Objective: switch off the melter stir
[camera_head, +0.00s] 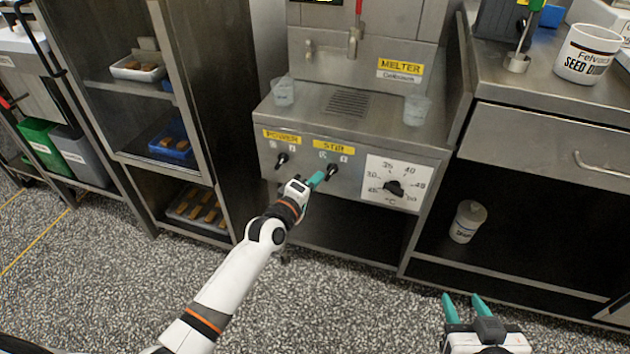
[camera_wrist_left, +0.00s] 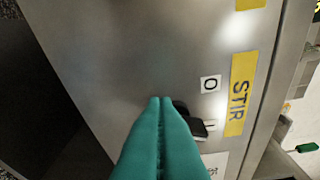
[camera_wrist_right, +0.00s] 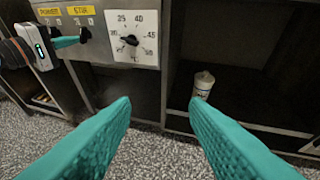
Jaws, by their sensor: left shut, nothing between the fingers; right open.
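The melter (camera_head: 345,130) has a steel front panel with a yellow STIR label (camera_head: 334,146). The black stir knob (camera_head: 332,170) is below it and also shows in the left wrist view (camera_wrist_left: 196,126). Its lever appears turned toward the mark opposite the O (camera_wrist_left: 210,84); that mark is partly hidden. My left gripper (camera_head: 320,179) is shut and empty, its teal tips right beside the knob. In the left wrist view its tips (camera_wrist_left: 160,100) overlap the knob's edge; I cannot tell whether they touch. My right gripper (camera_head: 464,300) is open and empty, low at the right.
A black power knob (camera_head: 282,159) is left of the stir knob, and a temperature dial (camera_head: 394,188) is right of it. Cups (camera_head: 282,91) stand on the melter top. A white bottle (camera_head: 467,221) stands on the right lower shelf. A tray rack (camera_head: 165,100) is at the left.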

